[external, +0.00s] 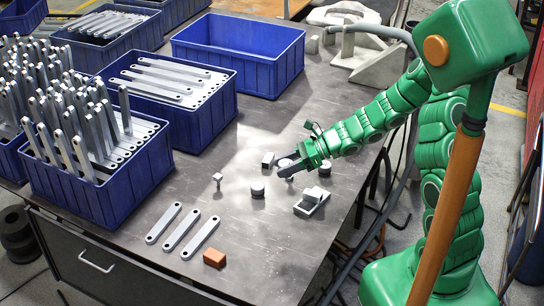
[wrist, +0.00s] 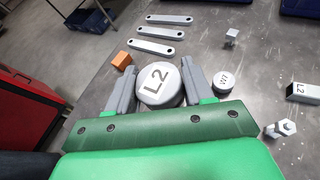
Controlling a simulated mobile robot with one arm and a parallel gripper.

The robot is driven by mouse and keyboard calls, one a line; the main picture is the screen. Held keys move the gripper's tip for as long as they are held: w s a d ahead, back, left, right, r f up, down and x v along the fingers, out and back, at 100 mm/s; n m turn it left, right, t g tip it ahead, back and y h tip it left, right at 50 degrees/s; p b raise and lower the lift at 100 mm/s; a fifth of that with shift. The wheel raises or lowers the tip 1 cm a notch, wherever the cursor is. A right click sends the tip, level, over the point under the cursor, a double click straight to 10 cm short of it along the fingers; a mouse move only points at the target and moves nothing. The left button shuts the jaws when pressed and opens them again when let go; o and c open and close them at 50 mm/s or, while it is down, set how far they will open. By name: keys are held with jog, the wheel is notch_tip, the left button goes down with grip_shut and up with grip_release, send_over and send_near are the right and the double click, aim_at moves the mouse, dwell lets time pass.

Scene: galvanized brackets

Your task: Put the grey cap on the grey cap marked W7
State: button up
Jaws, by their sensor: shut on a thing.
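My gripper (wrist: 160,84) is shut on a round grey cap (wrist: 155,90) whose top is marked L2. In the external view my gripper (external: 287,169) is over the right part of the table, with the held cap mostly behind a dark finger. A smaller round grey cap (wrist: 223,84) has a mark that reads upside down, apparently W7. It stands just right of the right finger in the wrist view, apart from the held cap. In the external view this cap (external: 257,190) stands on the table left of and nearer than my gripper. Nothing lies on it.
A grey block marked L2 (wrist: 303,92), a nut-like piece (wrist: 280,128), a small grey part (external: 217,178) and a white-grey part (external: 311,201) stand nearby. Flat brackets (external: 182,232) and an orange block (external: 214,257) lie in front. Blue crates (external: 250,75) line the back left.

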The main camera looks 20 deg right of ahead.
jog(key=w+a+f, duration=0.4)
jog(key=w, duration=0.3)
send_over(257, 185)
jog(key=shift+s+f, duration=0.15)
jog(key=shift+f, duration=1.1)
jog(key=shift+s+f, duration=0.1)
jog(key=shift+f, duration=1.15)
jog(key=shift+w+a+f, duration=0.1)
jog(key=shift+w+f, duration=0.1)
jog(key=shift+f, duration=1.5)
jog(key=shift+f, duration=0.1)
jog(key=o, duration=1.1)
